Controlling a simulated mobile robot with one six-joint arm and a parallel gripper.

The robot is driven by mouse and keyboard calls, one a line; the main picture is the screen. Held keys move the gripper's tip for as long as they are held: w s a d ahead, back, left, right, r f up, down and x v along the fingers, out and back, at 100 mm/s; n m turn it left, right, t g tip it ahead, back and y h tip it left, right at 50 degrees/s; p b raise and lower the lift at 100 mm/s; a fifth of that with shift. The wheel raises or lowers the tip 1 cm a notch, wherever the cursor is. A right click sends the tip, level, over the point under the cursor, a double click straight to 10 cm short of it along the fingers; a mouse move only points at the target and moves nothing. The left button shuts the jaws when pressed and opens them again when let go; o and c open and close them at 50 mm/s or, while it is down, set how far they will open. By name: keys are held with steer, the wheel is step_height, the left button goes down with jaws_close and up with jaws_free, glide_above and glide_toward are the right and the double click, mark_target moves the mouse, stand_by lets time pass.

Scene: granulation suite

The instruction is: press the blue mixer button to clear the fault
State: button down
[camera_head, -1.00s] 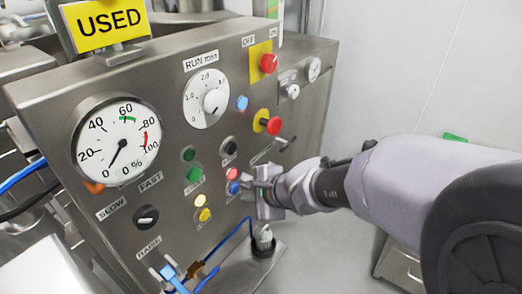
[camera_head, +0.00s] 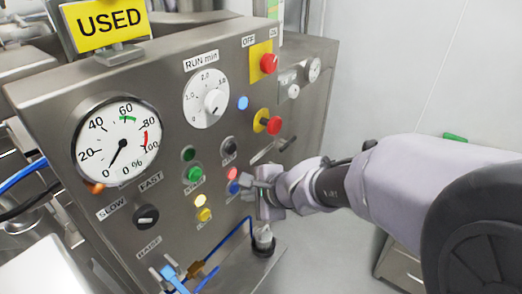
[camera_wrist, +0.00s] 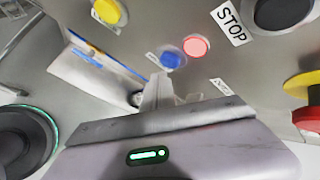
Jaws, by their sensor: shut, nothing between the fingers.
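The blue mixer button (camera_head: 233,187) is on the steel control panel, just below a lit red lamp (camera_head: 232,173). In the wrist view the blue button (camera_wrist: 172,59) sits beside the pinkish-red lamp (camera_wrist: 196,45), beyond my fingertips. My gripper (camera_head: 249,183) is shut and empty, close to the panel just right of the blue button. In the wrist view its fingers (camera_wrist: 160,84) point toward the button, with a gap seeming to remain; I cannot tell the exact distance. The button's face is unobstructed in both views.
Green (camera_head: 194,174), yellow (camera_head: 204,214) and black (camera_head: 229,146) buttons are nearby. Red knobs on yellow plates (camera_head: 270,124) are above right. A blue hose with a fitting (camera_head: 170,272) lies below.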

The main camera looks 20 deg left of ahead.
steer(key=shift+a, duration=0.1)
stand_by(0.3)
steer(key=shift+w+a, duration=0.2)
steer(key=shift+a, duration=0.1)
steer(key=shift+w+a, duration=0.15)
steer(key=shift+a, duration=0.25)
stand_by(0.6)
steer(key=shift+s+d+b, duration=0.3)
steer(key=shift+s+d, duration=0.05)
steer(key=shift+d, duration=0.4)
steer(key=shift+s+d+b, duration=0.2)
steer(key=shift+s+d, duration=0.1)
steer(key=shift+d, duration=0.5)
steer(key=shift+s+d+b, duration=0.2)
steer(key=shift+s+d, duration=0.15)
steer(key=shift+d, duration=0.4)
steer(key=shift+s+d+b, duration=0.2)
steer(key=shift+s+d, duration=0.1)
steer(key=shift+d, duration=0.5)
